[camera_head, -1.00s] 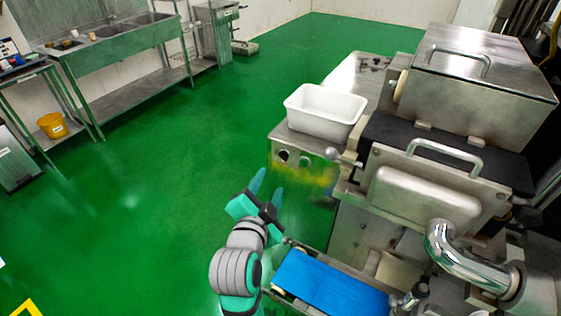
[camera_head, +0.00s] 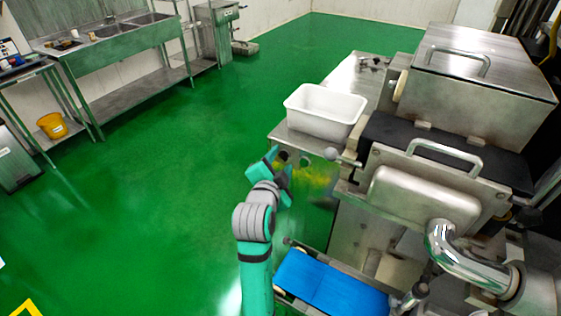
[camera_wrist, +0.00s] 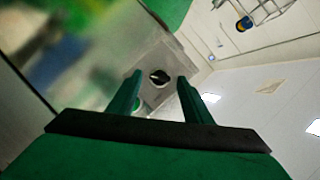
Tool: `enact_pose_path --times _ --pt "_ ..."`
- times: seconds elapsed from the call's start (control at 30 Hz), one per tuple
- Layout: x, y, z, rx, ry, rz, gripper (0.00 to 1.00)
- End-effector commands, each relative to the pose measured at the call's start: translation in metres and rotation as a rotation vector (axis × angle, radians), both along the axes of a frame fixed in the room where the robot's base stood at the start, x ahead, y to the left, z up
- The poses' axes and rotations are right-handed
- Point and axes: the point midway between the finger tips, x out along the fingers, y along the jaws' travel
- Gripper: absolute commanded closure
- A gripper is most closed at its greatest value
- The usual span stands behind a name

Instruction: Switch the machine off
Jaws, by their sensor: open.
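The machine (camera_head: 470,90) is a large steel unit at the right of the head view. Its low front panel (camera_head: 318,165) has a round dark control that shows beside my gripper. In the wrist view a black rotary knob (camera_wrist: 160,77) on a grey plate appears between and beyond my fingertips. A green round part, perhaps a button, is partly hidden near the left finger. My gripper (camera_head: 281,168) is open in front of the panel, and it also shows in the wrist view (camera_wrist: 160,86). The fingers appear apart from the knob; exact distance cannot be told.
A white tub (camera_head: 325,112) sits on the machine's table above the panel. A blue conveyor belt (camera_head: 330,285) lies below, right of my arm. A steel ball-ended handle (camera_head: 333,153) juts out near the panel. Green floor on the left is free.

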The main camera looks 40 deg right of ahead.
Motion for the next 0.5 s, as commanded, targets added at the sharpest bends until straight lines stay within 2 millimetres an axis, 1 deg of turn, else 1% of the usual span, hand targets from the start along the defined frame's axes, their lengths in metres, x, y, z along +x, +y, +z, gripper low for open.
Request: enact_pose_path --times 0.1,0.33,0.37,0.4,0.47,0.5 --pt "0.002 -0.0029 -0.0008 0.0 0.0 0.0 0.55" --pt "0.0021 -0.0029 -0.0009 0.0 0.0 0.0 0.55" --pt "0.0021 -0.0029 -0.0009 0.0 0.0 0.0 0.62" --pt "0.0021 -0.0029 -0.0009 0.0 0.0 0.0 0.71" --pt "0.0021 -0.0028 -0.0008 0.0 0.0 0.0 0.86" --pt "0.0021 -0.0028 -0.0008 0.0 0.0 0.0 0.95"
